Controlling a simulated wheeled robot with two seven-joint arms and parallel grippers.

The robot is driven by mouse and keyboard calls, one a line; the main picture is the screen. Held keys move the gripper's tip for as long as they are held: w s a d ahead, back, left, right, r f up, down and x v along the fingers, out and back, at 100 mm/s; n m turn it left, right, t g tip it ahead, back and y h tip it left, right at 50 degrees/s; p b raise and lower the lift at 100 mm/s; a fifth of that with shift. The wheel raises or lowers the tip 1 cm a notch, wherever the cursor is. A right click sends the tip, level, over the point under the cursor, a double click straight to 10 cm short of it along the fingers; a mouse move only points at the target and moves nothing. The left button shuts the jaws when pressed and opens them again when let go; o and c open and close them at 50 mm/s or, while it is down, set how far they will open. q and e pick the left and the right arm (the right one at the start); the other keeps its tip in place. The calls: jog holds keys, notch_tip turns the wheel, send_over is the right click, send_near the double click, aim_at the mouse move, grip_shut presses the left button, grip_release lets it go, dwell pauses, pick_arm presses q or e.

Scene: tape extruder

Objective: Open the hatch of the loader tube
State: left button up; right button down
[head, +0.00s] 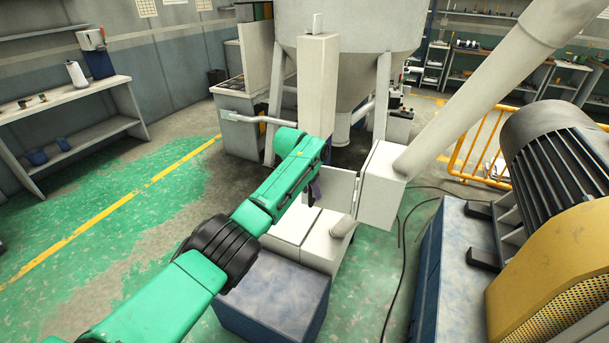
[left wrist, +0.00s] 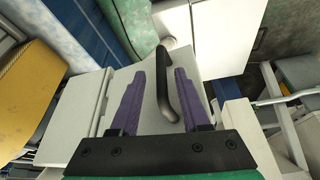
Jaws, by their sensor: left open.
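The loader tube (head: 470,95) slopes down to a pale box (head: 381,180) at its lower end. The hatch (head: 342,186) is a flat light panel standing out from the left side of this box, so it appears swung open. In the left wrist view the hatch (left wrist: 150,112) carries a black bar handle (left wrist: 166,82). My left gripper (head: 314,190) is beside the hatch, with the forearm partly hiding it. In the left wrist view its purple fingers (left wrist: 157,100) are open, with the handle between them; contact cannot be told. My right gripper is not in view.
A large hopper (head: 350,30) on legs stands behind the hatch. A white cabinet and a blue-grey block (head: 270,295) stand below my left arm. A large motor (head: 555,150) on a blue base is at right. Green floor is free at left.

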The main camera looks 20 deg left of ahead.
pick_arm(q)
jog(key=b+v, duration=0.2)
jog(key=v, duration=1.1)
jog(key=shift+s+r, duration=0.2)
jog(key=shift+r, duration=0.15)
notch_tip(320, 180, down, 26)
jog(key=s+a+n, duration=0.2)
jog(key=s+a+f+g+y, duration=0.1)
jog(key=s+f, duration=0.4)
jog(key=f, duration=0.3)
jog(key=s+a+f, duration=0.1)
jog(key=s+f, duration=0.3)
jog(key=f, duration=0.4)
jog(key=s+a+f+g, duration=0.1)
jog(key=s+f, duration=0.7)
jog(key=s, duration=0.2)
jog(key=s+a+f, duration=0.2)
jog(key=s+f, duration=0.5)
jog(key=s, duration=0.3)
jog(key=s+f, duration=0.2)
jog(key=s, duration=0.8)
jog(key=s+f+g, duration=0.1)
jog(key=s+f, duration=0.2)
jog(key=s, duration=0.7)
jog(key=shift+s+f+y, duration=0.25)
jog(key=shift+y, duration=0.05)
